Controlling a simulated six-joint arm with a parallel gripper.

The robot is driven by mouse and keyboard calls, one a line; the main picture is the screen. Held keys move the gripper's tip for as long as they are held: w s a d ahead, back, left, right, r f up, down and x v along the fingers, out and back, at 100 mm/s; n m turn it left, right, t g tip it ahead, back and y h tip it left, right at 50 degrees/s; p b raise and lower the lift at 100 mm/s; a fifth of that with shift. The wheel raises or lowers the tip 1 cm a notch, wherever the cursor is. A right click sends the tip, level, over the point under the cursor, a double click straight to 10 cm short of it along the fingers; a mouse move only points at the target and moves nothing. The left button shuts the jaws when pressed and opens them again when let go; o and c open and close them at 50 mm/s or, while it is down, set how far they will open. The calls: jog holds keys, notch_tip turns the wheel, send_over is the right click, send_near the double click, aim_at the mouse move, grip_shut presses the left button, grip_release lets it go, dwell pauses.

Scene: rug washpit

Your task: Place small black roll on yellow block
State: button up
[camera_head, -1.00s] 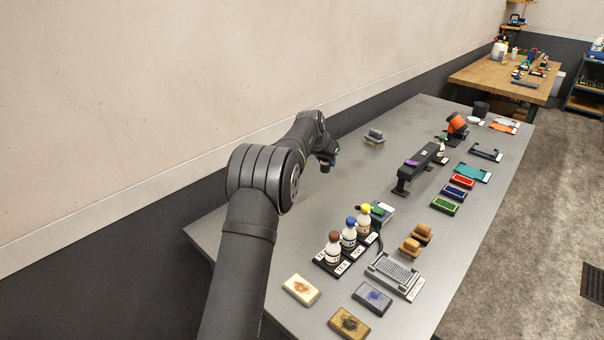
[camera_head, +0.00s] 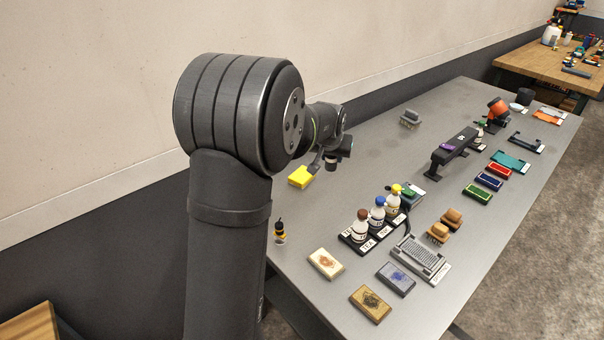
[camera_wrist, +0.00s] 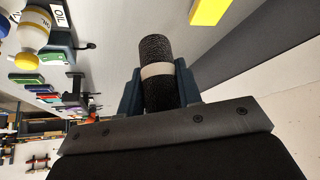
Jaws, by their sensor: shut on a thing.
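The small black roll (camera_wrist: 155,48) has a rough dark surface and a pale band round its middle. My gripper (camera_wrist: 157,74) is shut on it, with one blue-grey finger on each side. The yellow block (camera_head: 300,178) lies at the left edge of the grey table, just left of my gripper (camera_head: 331,158) in the head view. The block also shows at the top edge of the wrist view (camera_wrist: 208,10), partly cut off. The roll is apart from the block. It is too small in the head view to make out clearly.
Labelled bottles (camera_head: 378,212) stand in a dark rack right of the yellow block. A small dark bottle (camera_head: 280,232) stands near the left edge. A black stand (camera_head: 452,152) and a grey brush (camera_head: 409,118) are farther back. The table around the brush is clear.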

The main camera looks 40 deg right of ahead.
jog(key=w+f, duration=0.2)
jog(key=w, duration=0.1)
jog(key=w+a+f, duration=0.1)
jog(key=w+f, duration=0.1)
jog(key=w, duration=0.2)
jog(key=w+a+f, duration=0.1)
jog(key=w+f, duration=0.1)
jog(key=w, duration=0.2)
jog(key=shift+f, duration=2.35)
jog(key=shift+f, duration=0.15)
jog(key=o, duration=1)
jog(key=shift+c, duration=0.2)
jog(key=shift+s+a+r, duration=0.15)
jog(key=shift+r, duration=0.3)
jog(key=v, duration=1.1)
